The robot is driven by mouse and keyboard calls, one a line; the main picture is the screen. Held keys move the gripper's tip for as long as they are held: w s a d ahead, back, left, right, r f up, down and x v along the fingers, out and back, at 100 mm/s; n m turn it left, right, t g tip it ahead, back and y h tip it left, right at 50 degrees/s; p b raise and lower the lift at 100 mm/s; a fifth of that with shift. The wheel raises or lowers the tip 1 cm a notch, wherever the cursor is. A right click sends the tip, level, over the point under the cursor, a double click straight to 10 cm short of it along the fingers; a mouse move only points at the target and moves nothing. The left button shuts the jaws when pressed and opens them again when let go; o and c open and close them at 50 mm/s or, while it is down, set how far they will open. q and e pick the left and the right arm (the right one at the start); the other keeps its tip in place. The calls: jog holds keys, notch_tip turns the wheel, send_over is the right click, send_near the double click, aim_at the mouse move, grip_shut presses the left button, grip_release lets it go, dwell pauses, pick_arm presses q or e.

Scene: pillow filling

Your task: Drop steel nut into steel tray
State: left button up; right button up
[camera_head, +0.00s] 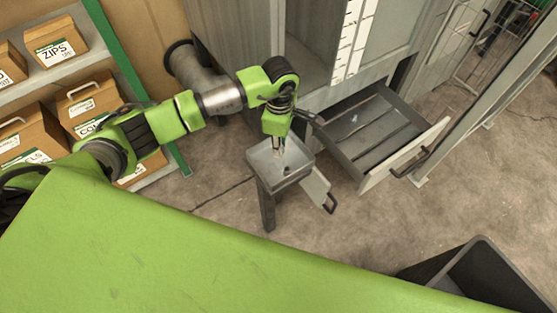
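The steel tray (257,158) is a small grey open box on a post, in front of the grey cabinet. My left gripper (281,149) points down over the tray, with its fingertips above or just inside it. The fingers are too small to tell whether they are open or shut. My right gripper is not in view.
An open drawer (365,158) with dividers juts from the cabinet (243,40), right of the tray. A white panel with a handle (317,190) hangs beside the tray. A shelf with cardboard boxes (57,42) stands left. A dark bin (450,266) is at the lower right.

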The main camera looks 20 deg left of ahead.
pick_arm(q)
jog(key=o, duration=0.4)
jog(key=shift+c, duration=0.2)
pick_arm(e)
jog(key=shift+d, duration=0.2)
pick_arm(q)
jog(key=shift+r, duration=0.1)
notch_tip(320, 180, up, 12)
dwell(0.3)
